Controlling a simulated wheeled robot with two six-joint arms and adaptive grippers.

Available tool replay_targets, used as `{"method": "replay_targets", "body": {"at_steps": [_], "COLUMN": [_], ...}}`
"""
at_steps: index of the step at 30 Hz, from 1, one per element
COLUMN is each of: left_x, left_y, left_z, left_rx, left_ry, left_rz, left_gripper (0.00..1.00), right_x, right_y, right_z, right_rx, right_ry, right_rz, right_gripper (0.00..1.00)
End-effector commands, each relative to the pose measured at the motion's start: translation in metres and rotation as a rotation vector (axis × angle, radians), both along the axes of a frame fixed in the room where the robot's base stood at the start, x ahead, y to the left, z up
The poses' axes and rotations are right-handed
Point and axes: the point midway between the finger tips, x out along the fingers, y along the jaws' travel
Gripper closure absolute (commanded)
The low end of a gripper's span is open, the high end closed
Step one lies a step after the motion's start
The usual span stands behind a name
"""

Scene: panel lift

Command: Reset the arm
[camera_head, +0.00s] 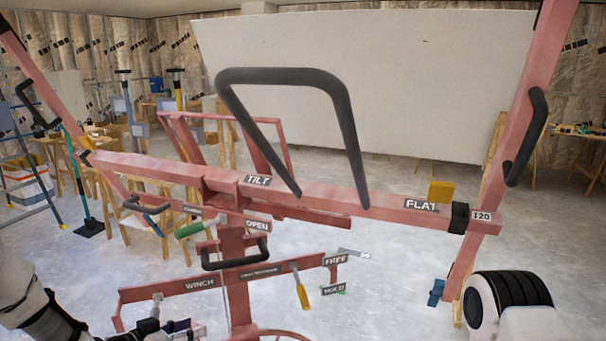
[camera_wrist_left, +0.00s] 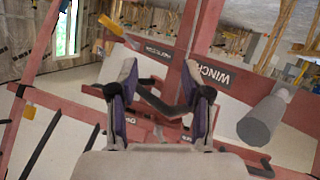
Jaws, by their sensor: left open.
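The pink panel lift (camera_head: 400,205) fills the middle of the head view, with a large black loop handle (camera_head: 350,130) on its crossbar. Labels read TILT, FLAT, OPEN, WINCH, FREE and HOLD. My left gripper (camera_head: 178,326) is low at the left, partly cut off by the bottom edge, near the WINCH bar (camera_head: 185,284). In the left wrist view my left gripper (camera_wrist_left: 160,82) has its two purple-padded fingers apart. A black bent bar (camera_wrist_left: 165,105) shows between them; I cannot tell whether it touches them. The WINCH label (camera_wrist_left: 213,77) is beyond. My right gripper is not seen.
A large white panel (camera_head: 400,80) stands behind the lift. A green grip (camera_head: 190,230) and a yellow-handled lever (camera_head: 301,290) stick out near the mast. A grey cylinder (camera_wrist_left: 262,120) is right of my fingers. Pale floor (camera_head: 390,270) is open at right of the mast.

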Motion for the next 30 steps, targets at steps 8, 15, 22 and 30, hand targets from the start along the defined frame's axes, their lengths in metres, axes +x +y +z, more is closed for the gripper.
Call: {"method": "replay_targets", "body": {"at_steps": [8,15,22,30], "left_x": [-0.174,-0.323,-0.363,-0.363], "left_y": [-0.035,-0.024,-0.016,-0.016], "left_z": [-0.168,-0.21,-0.263,-0.269], "left_rx": [0.18,0.401,0.473,0.473], "left_ry": [0.641,1.023,1.12,1.119], "left_rz": [0.218,0.335,0.372,0.373], "left_gripper": [0.51,0.51,0.51,0.51], "right_x": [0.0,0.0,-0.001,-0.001], "right_y": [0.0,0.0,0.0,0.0], "right_z": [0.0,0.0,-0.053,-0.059], "right_rx": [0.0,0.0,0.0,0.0], "right_ry": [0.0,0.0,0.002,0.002], "right_rz": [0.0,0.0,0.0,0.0], "right_gripper": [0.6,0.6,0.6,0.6]}}
